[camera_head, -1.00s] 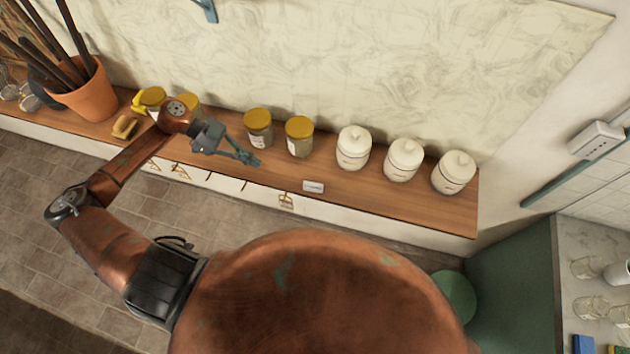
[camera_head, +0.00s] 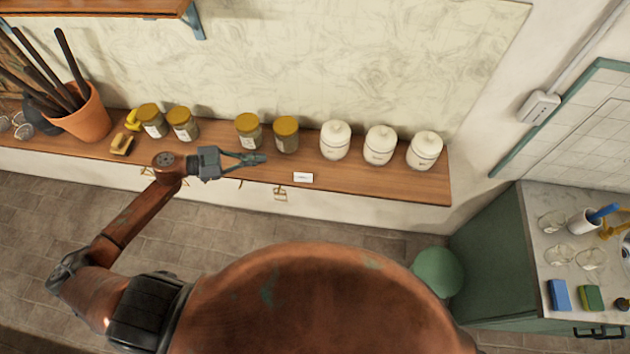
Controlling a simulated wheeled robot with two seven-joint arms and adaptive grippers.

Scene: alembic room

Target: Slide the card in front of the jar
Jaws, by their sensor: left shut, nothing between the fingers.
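A small white card (camera_head: 303,177) lies near the front edge of the wooden shelf, in front of the gap between a yellow-lidded jar (camera_head: 286,134) and the leftmost white lidded jar (camera_head: 335,140). Another yellow-lidded jar (camera_head: 248,132) stands to the left. Two more white jars, a middle one (camera_head: 380,146) and a right one (camera_head: 425,151), stand to the right. My left gripper (camera_head: 262,159) is shut and empty, over the shelf in front of the yellow-lidded jars, to the left of the card and apart from it. My right gripper is not in view.
A counter (camera_head: 545,235) is at the right.

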